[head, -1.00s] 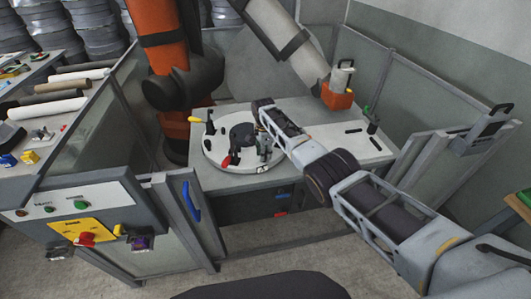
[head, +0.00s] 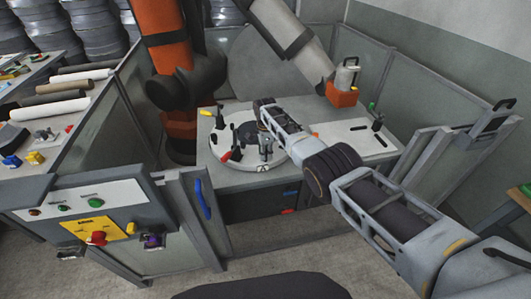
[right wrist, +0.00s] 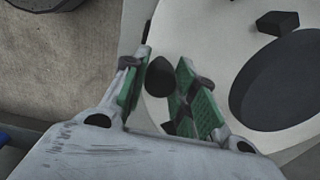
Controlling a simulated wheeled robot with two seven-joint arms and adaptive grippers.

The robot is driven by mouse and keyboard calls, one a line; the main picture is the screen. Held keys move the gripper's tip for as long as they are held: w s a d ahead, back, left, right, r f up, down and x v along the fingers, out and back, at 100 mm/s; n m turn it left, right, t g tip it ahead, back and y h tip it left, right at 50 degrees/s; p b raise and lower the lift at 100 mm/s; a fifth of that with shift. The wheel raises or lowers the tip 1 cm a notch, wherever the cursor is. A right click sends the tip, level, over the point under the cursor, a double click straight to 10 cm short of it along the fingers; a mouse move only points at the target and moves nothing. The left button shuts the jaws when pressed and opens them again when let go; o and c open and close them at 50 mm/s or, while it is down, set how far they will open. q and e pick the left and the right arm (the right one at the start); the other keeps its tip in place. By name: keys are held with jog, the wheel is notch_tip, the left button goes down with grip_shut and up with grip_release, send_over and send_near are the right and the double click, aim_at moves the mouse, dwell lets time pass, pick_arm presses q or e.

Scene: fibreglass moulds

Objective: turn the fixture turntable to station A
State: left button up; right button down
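The fixture turntable (head: 220,158) is a round white disc on a grey bench, carrying dark and red clamps and a dark round piece. A small marker with an "A" (head: 262,168) shows at its front edge. My right gripper (head: 265,147) reaches down at the right part of the disc. In the right wrist view its green-padded fingers (right wrist: 165,72) are close on both sides of a dark knob (right wrist: 160,78), which fills most of the gap; the contact itself is hard to see. My left gripper is not in view.
An orange robot arm (head: 165,50) stands behind the bench to the left. A grey tool with an orange base (head: 343,92) stands at the bench's back right. A control panel (head: 85,220) is at front left. Fence panels (head: 425,100) enclose the bench.

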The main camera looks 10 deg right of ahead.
jog(key=c, duration=1.1)
grip_release()
jog(key=shift+a, duration=0.2)
jog(key=shift+c, duration=0.2)
notch_tip(320, 180, up, 12)
